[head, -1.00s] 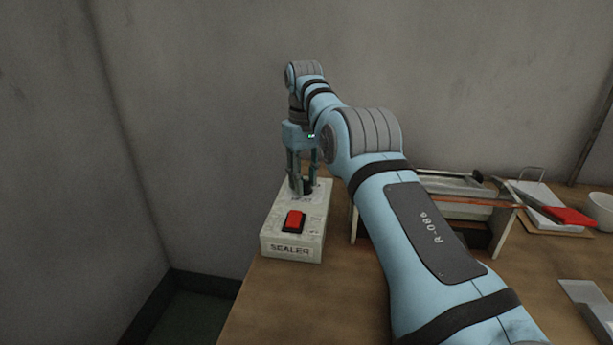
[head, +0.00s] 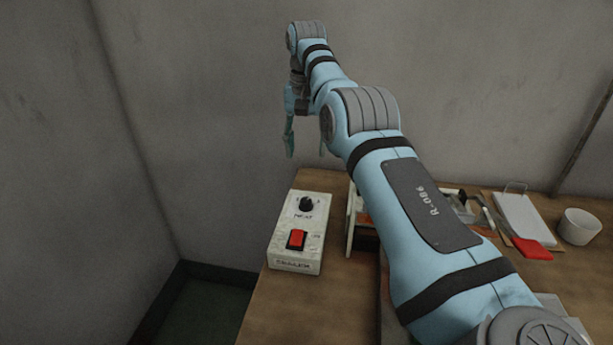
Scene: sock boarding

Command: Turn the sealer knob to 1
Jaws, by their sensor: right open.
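The sealer control box (head: 284,256) is a pale box at the left end of the table. Its black knob (head: 306,204) sits on the far part of the top face, above a "HEAT" label. A red switch (head: 296,239) is on the near part. I cannot read which number the knob points to. My right gripper (head: 305,153) is open and empty, raised above and beyond the box, apart from the knob. One finger shows clearly; the other is mostly hidden by my arm. My left gripper is not in view.
The wooden table (head: 300,310) ends at its left edge beside the box. A sealer frame (head: 357,235) stands right of the box, partly hidden by my arm. A white board (head: 519,216), a red item (head: 533,248) and a white cup (head: 579,226) are at the right.

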